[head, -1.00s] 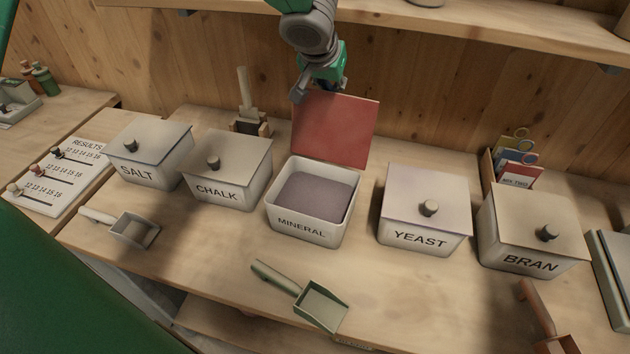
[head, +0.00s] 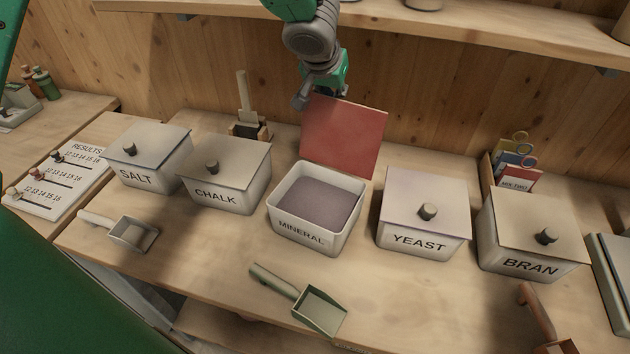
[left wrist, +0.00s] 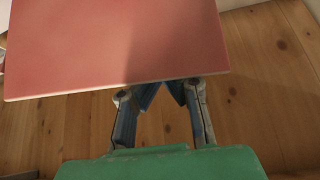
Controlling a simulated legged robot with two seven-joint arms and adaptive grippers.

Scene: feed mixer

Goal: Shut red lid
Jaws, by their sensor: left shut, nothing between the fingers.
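The red lid (head: 343,135) stands raised behind the open white MINERAL bin (head: 302,233), which holds a greyish-purple powder (head: 316,203). The lid also fills the upper left of the left wrist view (left wrist: 115,45). My left gripper (head: 306,100) is shut and empty at the lid's upper left corner, close to its back side. In the left wrist view its fingers (left wrist: 165,92) converge with their tips partly hidden by the lid's edge. Whether they touch the lid I cannot tell. My right gripper is in neither view.
Closed bins SALT (head: 150,155), CHALK (head: 225,175), YEAST (head: 425,210) and BRAN (head: 532,235) flank the open bin. A green scoop (head: 320,310) lies in front. A shelf (head: 430,20) runs above, and a wooden wall stands behind the lid.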

